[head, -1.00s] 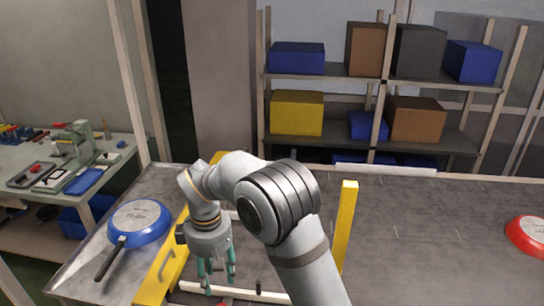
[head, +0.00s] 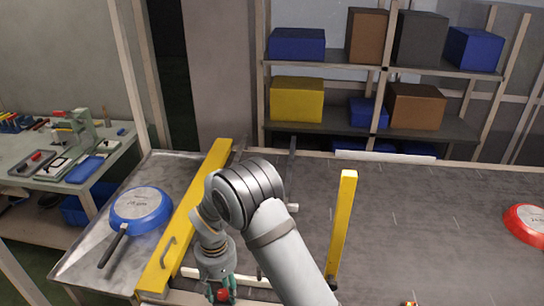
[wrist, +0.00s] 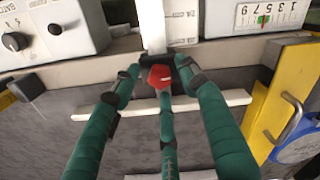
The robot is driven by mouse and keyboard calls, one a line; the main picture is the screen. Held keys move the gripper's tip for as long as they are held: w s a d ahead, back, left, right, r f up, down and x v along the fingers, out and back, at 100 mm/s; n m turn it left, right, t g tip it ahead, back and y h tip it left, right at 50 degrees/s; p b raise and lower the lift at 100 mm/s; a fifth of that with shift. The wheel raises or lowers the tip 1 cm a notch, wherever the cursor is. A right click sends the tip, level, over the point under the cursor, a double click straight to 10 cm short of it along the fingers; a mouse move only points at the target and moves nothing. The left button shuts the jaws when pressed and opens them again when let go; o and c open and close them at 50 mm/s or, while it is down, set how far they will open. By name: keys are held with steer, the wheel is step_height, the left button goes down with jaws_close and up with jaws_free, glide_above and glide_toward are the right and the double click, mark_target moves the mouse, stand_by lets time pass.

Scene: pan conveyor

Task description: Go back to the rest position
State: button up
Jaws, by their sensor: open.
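My gripper (head: 221,292) hangs low at the bottom of the head view, just right of the yellow bar (head: 187,218). In the wrist view its green fingers (wrist: 158,78) are spread. A small red piece (wrist: 160,75) shows among the fingertips; I cannot tell whether it is part of a finger or something beyond. My arm bends over the work surface in the head view. A blue pan (head: 140,212) lies bottom up on the metal table at left, apart from my gripper, its dark handle toward the front. It also shows at the wrist view's right edge (wrist: 301,142).
A red pan (head: 524,224) lies on the grey conveyor (head: 430,220) at far right. In the wrist view, a white control box (wrist: 52,28) and a numbered scale (wrist: 268,14) lie beyond the fingers. Shelves with boxes stand behind.

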steer(key=m+p, duration=0.2)
steer(key=m, duration=0.3)
steer(key=shift+r, duration=0.2)
steer(key=m+p, duration=0.4)
steer(key=m, duration=0.2)
steer(key=shift+w+r, duration=0.1)
steer(key=shift+r, duration=0.1)
steer(key=shift+r+b, duration=0.45)
steer(key=shift+r, duration=0.55)
